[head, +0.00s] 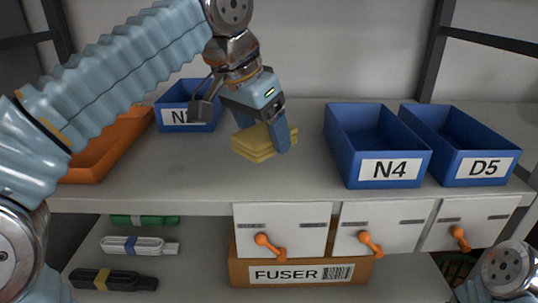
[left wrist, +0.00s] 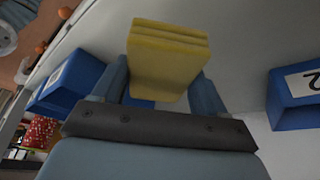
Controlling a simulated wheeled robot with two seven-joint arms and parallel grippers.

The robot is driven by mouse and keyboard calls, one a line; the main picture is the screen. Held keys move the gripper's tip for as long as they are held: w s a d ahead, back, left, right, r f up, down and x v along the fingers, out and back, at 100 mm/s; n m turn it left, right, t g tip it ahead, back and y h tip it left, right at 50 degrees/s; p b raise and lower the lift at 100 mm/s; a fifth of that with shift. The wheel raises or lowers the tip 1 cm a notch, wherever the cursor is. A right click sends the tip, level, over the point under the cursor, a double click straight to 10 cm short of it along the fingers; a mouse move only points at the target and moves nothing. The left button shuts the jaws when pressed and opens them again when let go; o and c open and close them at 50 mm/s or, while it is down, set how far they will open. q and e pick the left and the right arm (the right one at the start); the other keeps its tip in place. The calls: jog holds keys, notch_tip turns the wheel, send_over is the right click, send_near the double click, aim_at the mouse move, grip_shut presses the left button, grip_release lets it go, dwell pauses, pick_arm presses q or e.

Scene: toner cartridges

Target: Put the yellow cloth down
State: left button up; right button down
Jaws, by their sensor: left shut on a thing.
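The yellow cloth (head: 256,144) is a folded, layered pad at the middle of the upper shelf in the head view. My left gripper (head: 265,132) comes down from above and is shut on it. The left wrist view also shows the cloth (left wrist: 168,60) between the two blue fingers (left wrist: 160,88). The cloth is at or just above the shelf top (head: 300,178); I cannot tell whether it touches. Part of the cloth is hidden behind a finger. My right arm shows only in part at the lower right of the head view, and its gripper is not visible.
Blue bins labelled N4 (head: 375,145) and D5 (head: 459,146) stand to the right. Another blue bin (head: 187,108) and an orange tray (head: 112,145) are left. Below are drawers with orange handles, a FUSER box (head: 301,273) and several cartridges. Shelf space around the cloth is clear.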

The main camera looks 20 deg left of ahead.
aim_at(268, 169)
pick_arm(q)
jog(key=shift+w+f, duration=0.2)
jog(key=shift+f, duration=0.15)
jog(key=b+x, duration=0.1)
jog(key=x, duration=0.3)
jog(key=shift+a+f, duration=0.15)
jog(key=shift+f, duration=0.25)
